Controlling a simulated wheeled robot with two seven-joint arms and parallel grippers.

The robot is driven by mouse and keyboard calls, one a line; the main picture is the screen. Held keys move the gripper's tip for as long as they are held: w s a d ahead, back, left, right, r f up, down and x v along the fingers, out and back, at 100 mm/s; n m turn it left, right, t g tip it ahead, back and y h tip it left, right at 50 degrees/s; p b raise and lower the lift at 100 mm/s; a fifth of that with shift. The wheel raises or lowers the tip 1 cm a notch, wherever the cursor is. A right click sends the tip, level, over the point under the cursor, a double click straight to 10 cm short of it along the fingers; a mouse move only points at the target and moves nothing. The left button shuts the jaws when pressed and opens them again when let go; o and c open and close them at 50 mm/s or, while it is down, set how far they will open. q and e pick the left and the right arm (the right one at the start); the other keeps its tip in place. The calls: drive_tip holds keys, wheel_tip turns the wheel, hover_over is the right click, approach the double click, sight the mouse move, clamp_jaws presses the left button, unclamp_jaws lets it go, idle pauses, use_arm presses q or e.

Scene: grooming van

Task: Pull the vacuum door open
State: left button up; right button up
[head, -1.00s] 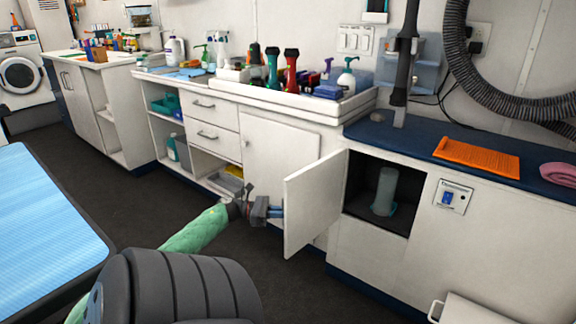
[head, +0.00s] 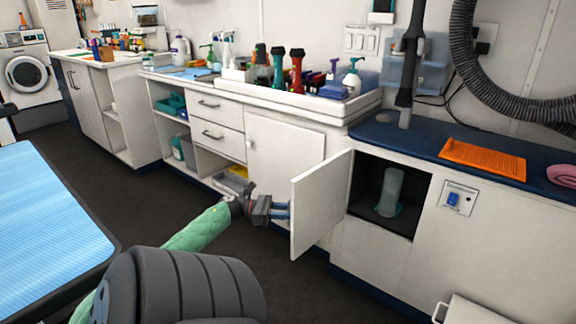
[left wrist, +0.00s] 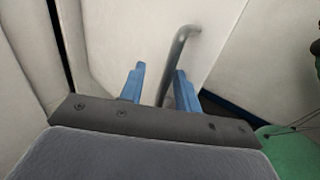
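The white vacuum door (head: 321,205) stands swung open in the head view, hinged on its right side, sticking out from the cabinet. Behind it the dark compartment (head: 370,223) is exposed, with a pale grey-green cylinder (head: 391,191) standing inside. My left gripper (head: 284,210) is at the door's left, outer side. In the left wrist view the blue fingers (left wrist: 157,88) are apart on either side of a grey bar handle (left wrist: 181,49) on the door, with gaps visible between fingers and bar. The left gripper's tips are partly hidden in the head view. My right gripper is not in view.
A blue grooming table (head: 45,220) stands at the left. White drawers and a closed cabinet door (head: 283,152) lie behind my left gripper. Bottles crowd the counter above. A white flap with a handle (head: 480,310) juts out at lower right. Dark floor lies between.

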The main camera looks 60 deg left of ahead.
use_arm(q)
drive_tip(key=v, duration=0.7)
drive_tip(key=shift+p, duration=0.45)
